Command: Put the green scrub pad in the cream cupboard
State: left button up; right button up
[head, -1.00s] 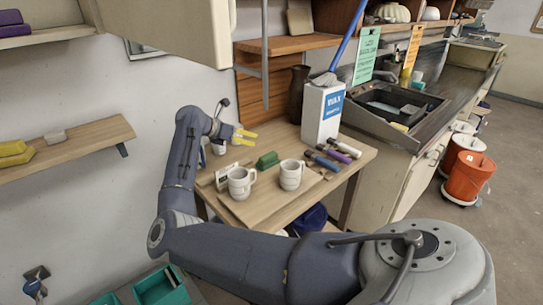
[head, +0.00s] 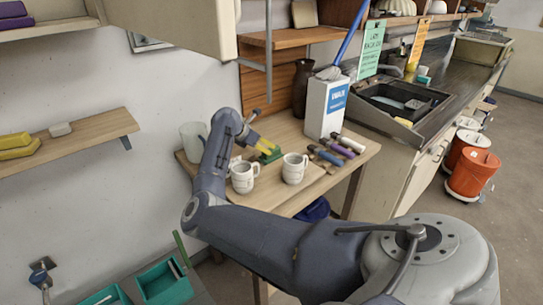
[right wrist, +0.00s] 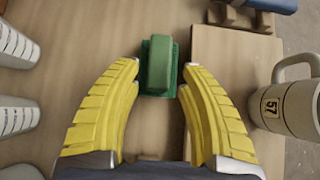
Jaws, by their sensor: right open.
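The green scrub pad (head: 270,156) lies on the wooden table beside the mugs. In the right wrist view the pad (right wrist: 158,62) has a raised block on a flatter green base. My right gripper (head: 263,148) is open, its yellow fingertips on either side of the pad's near part with gaps on both sides. In the right wrist view the gripper (right wrist: 159,70) holds nothing; its height above the table is hard to tell. A cream cupboard (head: 175,24) hangs on the wall at upper left, its inside not visible. My left gripper is not in view.
Two pale mugs (head: 243,177) (head: 294,168) stand close to the pad. A pale jug (head: 192,142) stands left of my right arm. A white box (head: 326,106), dark vase (head: 301,90) and coloured rollers (head: 340,150) are on the table's right side. A wooden shelf (head: 85,138) is at left.

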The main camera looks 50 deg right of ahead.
aim_at(271, 149)
jog(key=shift+x, duration=3)
grip_shut()
